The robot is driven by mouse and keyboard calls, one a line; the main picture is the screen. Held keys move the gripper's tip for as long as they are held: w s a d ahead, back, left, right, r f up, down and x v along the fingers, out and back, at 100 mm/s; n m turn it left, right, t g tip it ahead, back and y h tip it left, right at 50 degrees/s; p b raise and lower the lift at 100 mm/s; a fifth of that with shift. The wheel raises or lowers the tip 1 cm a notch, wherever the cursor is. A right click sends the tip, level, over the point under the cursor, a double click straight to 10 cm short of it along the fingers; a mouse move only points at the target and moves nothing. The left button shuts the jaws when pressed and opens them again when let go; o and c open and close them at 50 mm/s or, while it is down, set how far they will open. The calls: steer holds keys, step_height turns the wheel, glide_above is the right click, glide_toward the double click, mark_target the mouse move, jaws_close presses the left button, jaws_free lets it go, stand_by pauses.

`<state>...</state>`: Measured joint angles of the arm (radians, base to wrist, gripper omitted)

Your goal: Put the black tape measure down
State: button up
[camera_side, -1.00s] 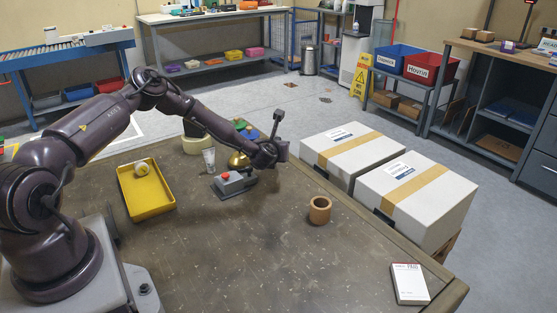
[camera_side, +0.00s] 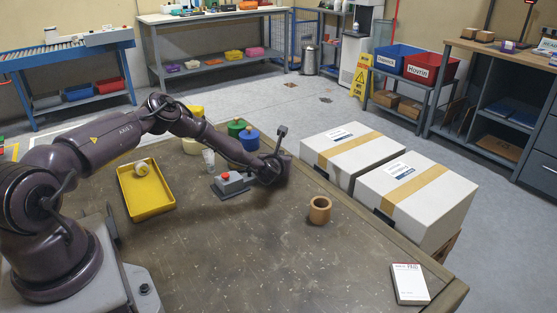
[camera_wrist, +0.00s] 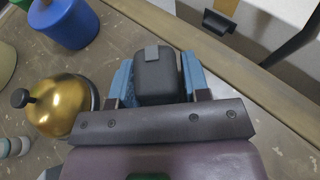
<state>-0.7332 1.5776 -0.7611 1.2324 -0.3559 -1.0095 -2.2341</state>
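The black tape measure (camera_wrist: 157,78) sits between the two blue fingers of my gripper (camera_wrist: 158,66) in the wrist view, with a finger against each side. A grey clip shows on its top edge. In the side view my gripper (camera_side: 279,172) is low over the far right part of the table, pointing away from the camera. The tape measure cannot be made out there. Whether it touches the table is hard to tell.
A gold bell (camera_wrist: 62,105) and a blue jar (camera_wrist: 65,22) stand left of my gripper in the wrist view.

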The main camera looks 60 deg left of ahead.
steer(key=shift+o, duration=1)
